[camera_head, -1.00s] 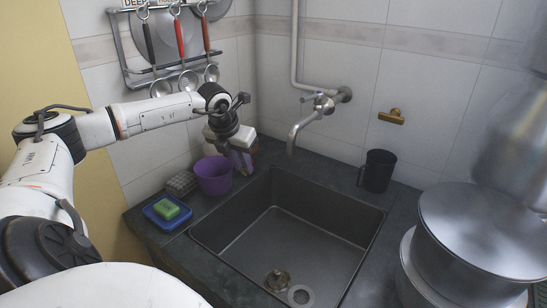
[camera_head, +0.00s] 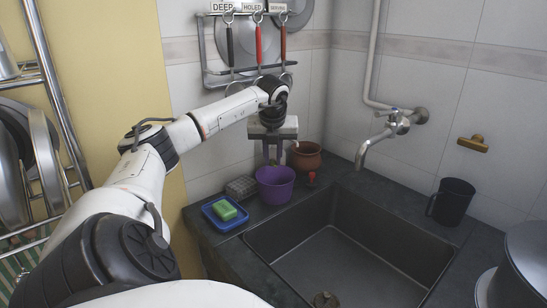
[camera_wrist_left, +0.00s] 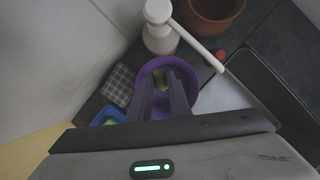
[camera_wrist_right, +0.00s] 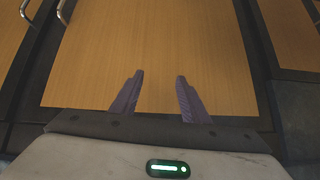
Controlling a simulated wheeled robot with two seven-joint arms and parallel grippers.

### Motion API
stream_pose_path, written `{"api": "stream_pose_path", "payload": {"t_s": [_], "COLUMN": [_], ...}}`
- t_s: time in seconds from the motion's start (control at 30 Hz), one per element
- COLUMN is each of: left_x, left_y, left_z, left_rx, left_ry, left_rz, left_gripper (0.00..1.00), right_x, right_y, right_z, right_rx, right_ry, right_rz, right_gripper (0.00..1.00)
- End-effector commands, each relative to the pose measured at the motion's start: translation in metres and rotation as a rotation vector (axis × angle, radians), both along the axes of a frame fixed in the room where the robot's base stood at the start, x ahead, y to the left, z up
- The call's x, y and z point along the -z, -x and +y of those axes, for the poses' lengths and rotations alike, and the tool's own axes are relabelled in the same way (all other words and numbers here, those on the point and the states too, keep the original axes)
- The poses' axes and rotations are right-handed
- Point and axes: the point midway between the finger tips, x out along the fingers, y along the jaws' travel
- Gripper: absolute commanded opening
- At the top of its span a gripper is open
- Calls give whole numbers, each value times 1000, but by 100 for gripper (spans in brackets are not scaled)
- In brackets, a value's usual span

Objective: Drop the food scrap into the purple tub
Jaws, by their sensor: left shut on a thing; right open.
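The purple tub (camera_head: 275,188) stands on the dark counter left of the sink. My left gripper (camera_head: 271,158) points down just above it. In the left wrist view, the left gripper (camera_wrist_left: 161,80) has its fingertips in front of the tub (camera_wrist_left: 188,100), and it is shut on a small greenish food scrap (camera_wrist_left: 160,82). The scrap appears over the tub's opening; its exact height above the rim is hard to tell. My right gripper (camera_wrist_right: 160,78) is open and empty, facing wooden cabinet doors.
A blue tray (camera_head: 212,222) with a green sponge (camera_head: 225,210) lies left of the tub. A brown pot (camera_head: 304,157) and a white pump bottle (camera_wrist_left: 158,35) stand behind it. The sink (camera_head: 340,260) and tap (camera_head: 380,140) are to the right, with a black mug (camera_head: 452,203) beyond.

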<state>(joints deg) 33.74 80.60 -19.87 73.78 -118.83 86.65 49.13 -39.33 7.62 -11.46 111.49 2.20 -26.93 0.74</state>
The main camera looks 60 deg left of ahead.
Motion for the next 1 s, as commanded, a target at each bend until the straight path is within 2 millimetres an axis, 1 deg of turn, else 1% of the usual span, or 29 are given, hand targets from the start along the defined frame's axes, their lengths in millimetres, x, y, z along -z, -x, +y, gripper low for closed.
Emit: {"api": "stream_pose_path", "payload": {"t_s": [0.03,0.1,0.23,0.43,0.47,0.5,0.57,0.6,0.87,1.0], "left_x": [12,17,20,18,18,18,18,18,18,7], "left_y": [0,0,0,0,0,0,0,0,0,1], "left_z": [0,0,0,0,0,0,0,0,0,-3], "left_rx": [1,1,1,2,2,2,2,2,2,2], "left_ry": [0,0,0,0,0,0,0,0,0,-3], "left_rz": [0,0,0,1,1,1,1,1,1,-1], "left_gripper": [0,0,0,0,19,26,36,39,39,39], "right_x": [8,9,7,5,5,5,5,5,5,5], "right_y": [-2,-3,-4,-4,-4,-4,-5,-5,-5,-5], "right_z": [3,7,11,11,10,10,10,10,8,8], "right_rx": [-4,-10,-15,-15,-15,-14,-13,-13,-11,-10], "right_ry": [-2,-7,-11,-10,-10,-9,-10,-9,-8,-9], "right_rz": [-4,-6,-12,-11,-11,-11,-11,-11,-13,-13], "right_gripper": [42,42,42,42,42,42,42,42,42,42]}}
